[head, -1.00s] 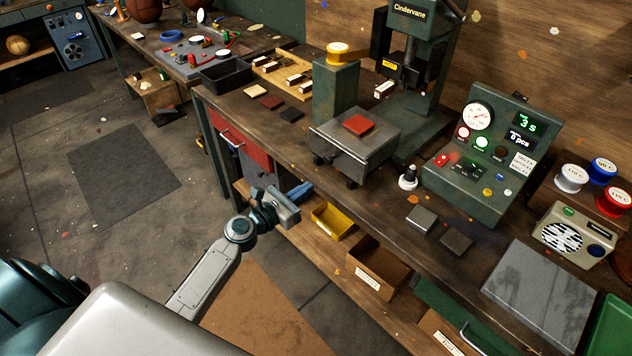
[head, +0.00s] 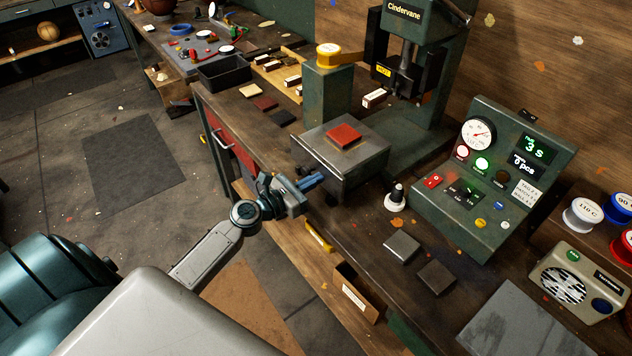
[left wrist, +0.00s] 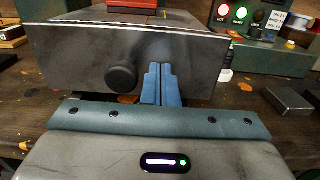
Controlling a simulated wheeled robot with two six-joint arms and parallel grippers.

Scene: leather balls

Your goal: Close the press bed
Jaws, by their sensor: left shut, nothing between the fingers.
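The press bed (head: 370,155) is a grey metal slab pulled out in front of the dark green press (head: 425,115), with a red leather piece (head: 343,136) on top. In the left wrist view its front face (left wrist: 95,62) fills the upper middle, with a round dark knob (left wrist: 121,77). My left gripper (head: 318,178) is shut and empty, its blue fingers (left wrist: 161,84) in front of the bed's face, just right of the knob. I cannot tell whether the fingertips touch the face. My right gripper is not in view.
A green control panel (head: 480,205) with lit lamps stands right of the press. A black tray (head: 222,70) and leather swatches (head: 265,103) lie to the left.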

